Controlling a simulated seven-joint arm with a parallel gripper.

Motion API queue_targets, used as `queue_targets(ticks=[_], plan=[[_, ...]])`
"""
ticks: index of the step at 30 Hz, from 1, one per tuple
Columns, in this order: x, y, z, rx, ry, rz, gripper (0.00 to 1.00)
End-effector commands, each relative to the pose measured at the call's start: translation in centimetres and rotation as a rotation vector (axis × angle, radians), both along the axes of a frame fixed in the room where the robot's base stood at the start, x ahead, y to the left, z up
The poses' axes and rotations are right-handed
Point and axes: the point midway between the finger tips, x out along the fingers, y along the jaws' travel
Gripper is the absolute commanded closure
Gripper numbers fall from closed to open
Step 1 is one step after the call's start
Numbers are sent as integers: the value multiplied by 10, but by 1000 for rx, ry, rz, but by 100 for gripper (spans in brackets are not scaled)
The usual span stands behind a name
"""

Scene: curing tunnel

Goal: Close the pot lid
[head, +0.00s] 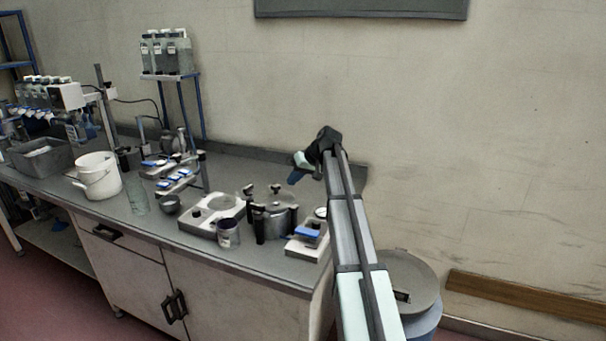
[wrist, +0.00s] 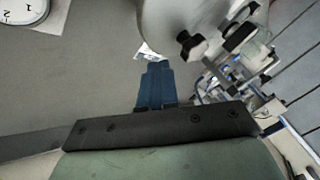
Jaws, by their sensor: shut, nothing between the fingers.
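A metal pot (head: 275,222) with black side handles stands on the bench near its right end. A pale lid with a dark knob (head: 275,188) shows at the top of the pot; at this size I cannot tell how far it is open. My gripper (head: 294,178) is above and slightly right of the pot, apart from it. In the wrist view the blue fingers (wrist: 155,82) are together and empty. A pale rounded surface with a black knob-like part (wrist: 190,46) lies beyond the fingertips, probably the pot or lid.
A dial (wrist: 22,8) shows in the wrist view. A round bin (head: 410,280) stands beyond the bench end.

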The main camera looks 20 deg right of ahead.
Motion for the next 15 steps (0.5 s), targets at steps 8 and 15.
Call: queue_targets(ticks=[8, 15], plan=[[1, 20, 0, 0, 0, 0, 100], [1, 22, 0, 0, 0, 0, 100]])
